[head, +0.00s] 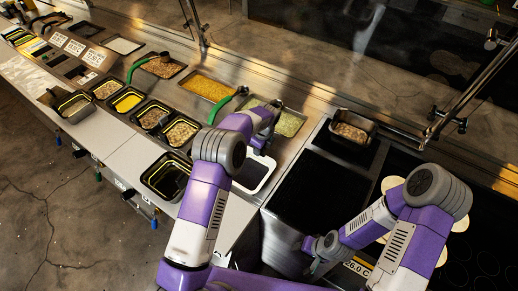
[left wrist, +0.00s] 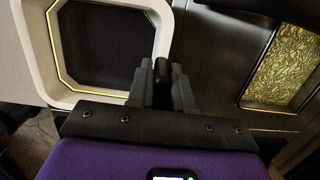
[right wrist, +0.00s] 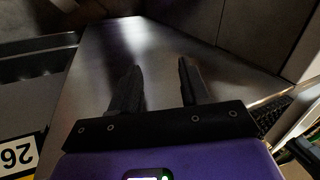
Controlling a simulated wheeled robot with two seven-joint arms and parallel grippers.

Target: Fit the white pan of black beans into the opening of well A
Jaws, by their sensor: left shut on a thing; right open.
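The white pan (head: 249,187) with a dark inside lies near the middle of the head view, beside the griddle. In the left wrist view the white pan (left wrist: 36,62) fills the upper left, with a yellow line around its dark inside; single beans cannot be made out. My left gripper (left wrist: 161,75) is shut on a small black part at the pan's right side. In the head view my wrist partly covers the pan. My right gripper (right wrist: 156,75) is open and empty over a bare metal surface. Which opening is well A cannot be read.
A dark, yellow-edged bin (head: 166,178) stands left of my left arm. Several food bins line the counter, with a yellow-filled pan (head: 207,87) behind. A small metal pan (head: 351,130) sits behind the dark griddle plate (head: 318,190). Pale tortillas (head: 391,184) lie near my right arm.

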